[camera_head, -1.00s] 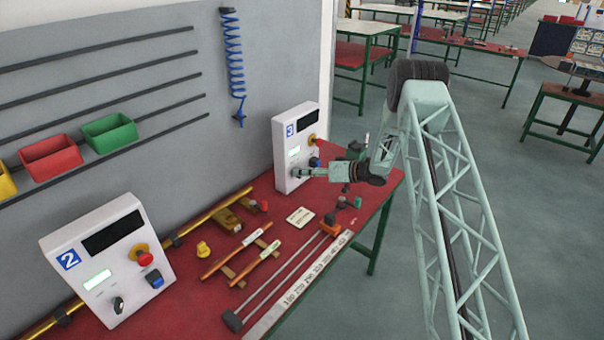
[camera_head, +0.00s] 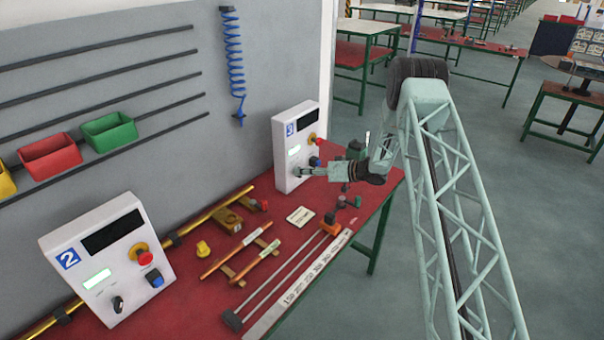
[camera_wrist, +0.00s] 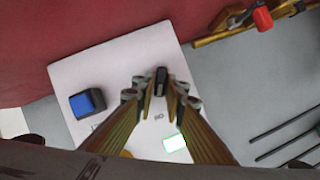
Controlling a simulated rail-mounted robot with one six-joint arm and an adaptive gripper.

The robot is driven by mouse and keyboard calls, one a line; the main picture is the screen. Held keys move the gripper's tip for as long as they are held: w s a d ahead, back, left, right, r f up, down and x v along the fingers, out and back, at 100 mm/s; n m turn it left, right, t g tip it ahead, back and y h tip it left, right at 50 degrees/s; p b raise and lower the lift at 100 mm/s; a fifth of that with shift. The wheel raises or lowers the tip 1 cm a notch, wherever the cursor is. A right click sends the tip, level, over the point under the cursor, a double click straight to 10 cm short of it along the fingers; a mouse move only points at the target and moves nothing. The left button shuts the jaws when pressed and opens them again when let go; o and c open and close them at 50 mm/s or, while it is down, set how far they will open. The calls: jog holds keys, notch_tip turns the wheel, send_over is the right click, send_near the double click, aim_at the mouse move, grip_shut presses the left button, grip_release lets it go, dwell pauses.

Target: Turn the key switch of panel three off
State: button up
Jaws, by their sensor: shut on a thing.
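Panel three (camera_head: 284,140) is a white box standing at the far end of the red bench. My gripper (camera_head: 304,172) reaches its lower front from the right. In the wrist view the black key switch (camera_wrist: 161,79) sits on the white panel face (camera_wrist: 85,72) between my two fingertips (camera_wrist: 160,92). My gripper is shut on it. The blue button (camera_wrist: 88,102) is left of the fingers, and the lit green display (camera_wrist: 175,143) is partly behind the right finger. In the head view my gripper hides the key switch.
Panel two (camera_head: 108,262) stands at the near left of the bench. Loose parts and rods (camera_head: 240,250) lie on the red bench top (camera_head: 200,300). In the head view the red emergency button (camera_head: 313,139) of panel three is just above my gripper.

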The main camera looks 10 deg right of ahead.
jog(key=shift+b, duration=0.3)
jog(key=n+h+b, duration=0.1)
jog(key=n+b, duration=0.1)
jog(key=b, duration=0.1)
jog(key=n+t+h+b, duration=0.1)
jog(key=n+b, duration=0.1)
jog(key=b, duration=0.1)
jog(key=shift+s+a+t+b, duration=0.15)
jog(key=shift+a+t+b, duration=0.05)
jog(key=shift+t+b, duration=0.1)
jog(key=shift+f+n+h+b, duration=0.1)
jog(key=shift+n+h+b, duration=0.25)
jog(key=shift+b, duration=0.55)
jog(key=n+t+h+b, duration=0.1)
jog(key=n+b, duration=0.1)
jog(key=b, duration=0.4)
jog(key=shift+s+a, duration=0.1)
jog(key=shift+n+t+h+b, duration=0.25)
jog(key=shift+n+t+b, duration=0.4)
jog(key=shift+b, duration=0.85)
jog(key=o, duration=0.8)
jog(key=shift+c, duration=0.2)
jog(key=v, duration=1.2)
jog(key=shift+r, duration=0.2)
